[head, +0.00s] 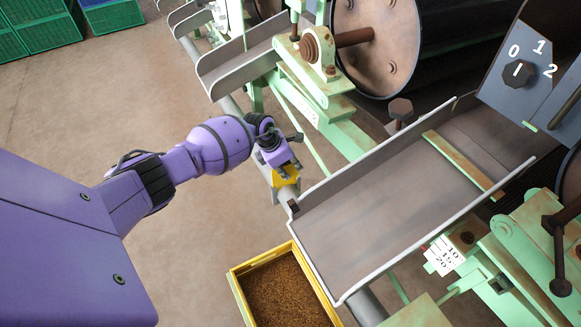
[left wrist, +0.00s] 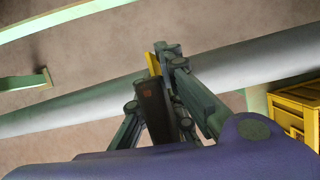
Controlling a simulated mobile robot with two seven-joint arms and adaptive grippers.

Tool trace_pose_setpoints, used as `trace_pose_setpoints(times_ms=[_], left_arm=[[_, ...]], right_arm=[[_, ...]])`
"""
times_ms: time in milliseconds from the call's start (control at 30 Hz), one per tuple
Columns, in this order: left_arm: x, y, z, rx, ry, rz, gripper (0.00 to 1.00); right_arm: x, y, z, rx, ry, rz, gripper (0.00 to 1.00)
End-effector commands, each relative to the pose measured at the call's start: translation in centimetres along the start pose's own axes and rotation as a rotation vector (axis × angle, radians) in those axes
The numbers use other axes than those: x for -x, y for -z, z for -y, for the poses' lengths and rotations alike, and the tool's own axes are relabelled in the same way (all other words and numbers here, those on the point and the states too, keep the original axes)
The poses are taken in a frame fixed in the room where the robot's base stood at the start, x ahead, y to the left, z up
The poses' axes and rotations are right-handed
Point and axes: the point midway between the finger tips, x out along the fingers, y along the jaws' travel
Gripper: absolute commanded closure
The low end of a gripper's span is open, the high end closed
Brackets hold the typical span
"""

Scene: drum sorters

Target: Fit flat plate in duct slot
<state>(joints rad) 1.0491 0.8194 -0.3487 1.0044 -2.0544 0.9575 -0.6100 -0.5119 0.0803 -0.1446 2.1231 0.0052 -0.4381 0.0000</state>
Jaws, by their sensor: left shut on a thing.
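My left gripper (head: 283,170) hangs beside the near end of a grey metal duct (head: 385,215). It is shut on a small yellow piece (head: 286,178), which I take to be the flat plate; it is mostly hidden by the fingers. In the left wrist view the gripper (left wrist: 160,85) shows over a grey pipe, with a dark brown piece (left wrist: 153,105) and a thin yellow edge (left wrist: 154,64) between its fingers. The held piece is apart from the duct floor. I cannot make out the slot clearly. My right gripper is not in view.
A green bar (head: 462,164) crosses the duct. A yellow crate of brown grains (head: 238,284) stands below the duct's near end. A grey pipe (left wrist: 70,107) runs close under the gripper. A dial plate (head: 505,85) is at upper right. Open floor lies left.

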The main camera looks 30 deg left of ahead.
Motion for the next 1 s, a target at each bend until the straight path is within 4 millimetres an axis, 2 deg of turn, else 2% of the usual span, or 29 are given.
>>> trace_pose_setpoints(times_ms=[1000], left_arm=[[-2.3,0.9,0.0,-0.001,-0.001,0.002,1.0]], right_arm=[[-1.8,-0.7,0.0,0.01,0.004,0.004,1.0]])
